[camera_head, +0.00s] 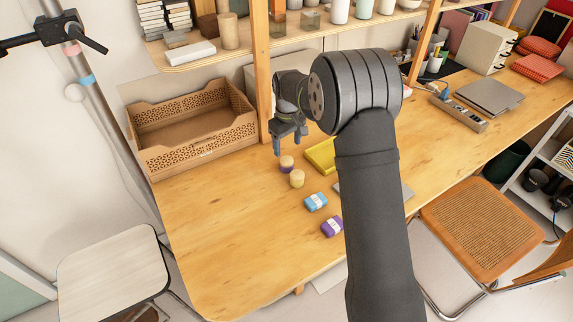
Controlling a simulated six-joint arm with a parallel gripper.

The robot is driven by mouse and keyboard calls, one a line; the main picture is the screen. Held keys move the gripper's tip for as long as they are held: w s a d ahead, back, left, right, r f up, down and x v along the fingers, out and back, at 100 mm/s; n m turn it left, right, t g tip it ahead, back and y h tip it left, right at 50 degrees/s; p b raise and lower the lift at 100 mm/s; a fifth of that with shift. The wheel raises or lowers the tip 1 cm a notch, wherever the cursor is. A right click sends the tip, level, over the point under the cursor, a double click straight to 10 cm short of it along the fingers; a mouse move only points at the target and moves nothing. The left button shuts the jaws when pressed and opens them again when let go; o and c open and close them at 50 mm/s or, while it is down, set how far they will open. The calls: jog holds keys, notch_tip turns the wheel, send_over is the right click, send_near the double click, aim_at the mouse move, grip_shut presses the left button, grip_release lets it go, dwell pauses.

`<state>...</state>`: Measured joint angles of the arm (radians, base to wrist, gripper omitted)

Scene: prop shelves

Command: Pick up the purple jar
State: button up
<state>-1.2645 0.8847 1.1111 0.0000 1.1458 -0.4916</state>
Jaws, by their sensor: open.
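The exact gap between the fingertips and the jar cannot be told from this single view. The jar's top and front are not covered by the gripper.
A pale yellow jar (297,179) stands close to the purple jar. A yellow tray-like item (322,155) lies at right, partly behind my arm. A blue packet (316,202) and a purple packet (331,227) lie nearer. A wooden crate (190,155) stands at left; the front-left table is clear.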

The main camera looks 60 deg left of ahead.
aim_at(286, 160)
jog(key=shift+a+f, duration=0.2)
jog(key=shift+f, duration=3.8)
jog(key=c, duration=1.1)
jog(key=shift+r, duration=0.15)
